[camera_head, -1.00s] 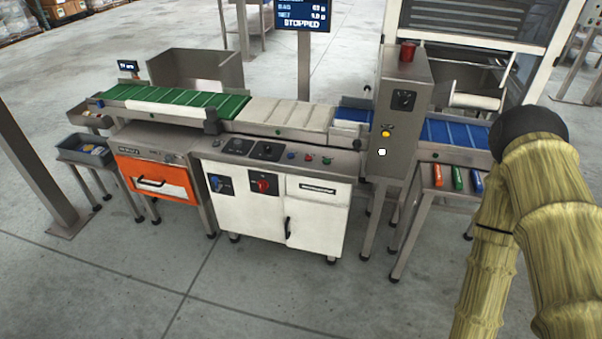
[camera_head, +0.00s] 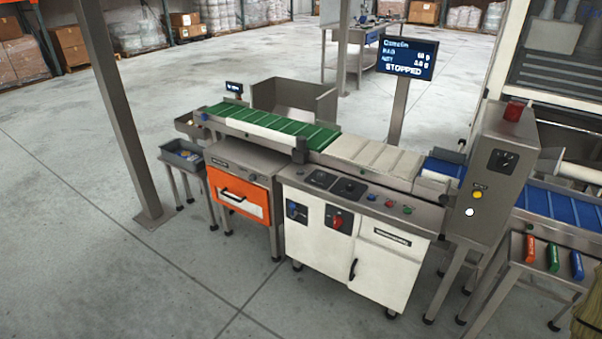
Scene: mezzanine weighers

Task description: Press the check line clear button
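The check line has a white cabinet (camera_head: 385,278) with small blue (camera_head: 372,197), red (camera_head: 389,203) and green (camera_head: 407,210) buttons on its top panel. A tall grey control box (camera_head: 487,190) at its right end carries a yellow button (camera_head: 477,194), a white button (camera_head: 469,212) and a dark dial (camera_head: 503,160). Labels are too small to read, so I cannot tell which button is the clear button. A screen (camera_head: 408,57) above the line reads "STOPPED". My gripper is not in view; only a sliver of my arm shows at the lower right edge.
A side table with orange (camera_head: 530,248), green (camera_head: 553,255) and blue (camera_head: 577,264) items stands at the right. An orange-fronted cabinet (camera_head: 240,195) and a grey bin (camera_head: 183,155) stand to the left. A steel post (camera_head: 122,120) rises at the left. The front floor is clear.

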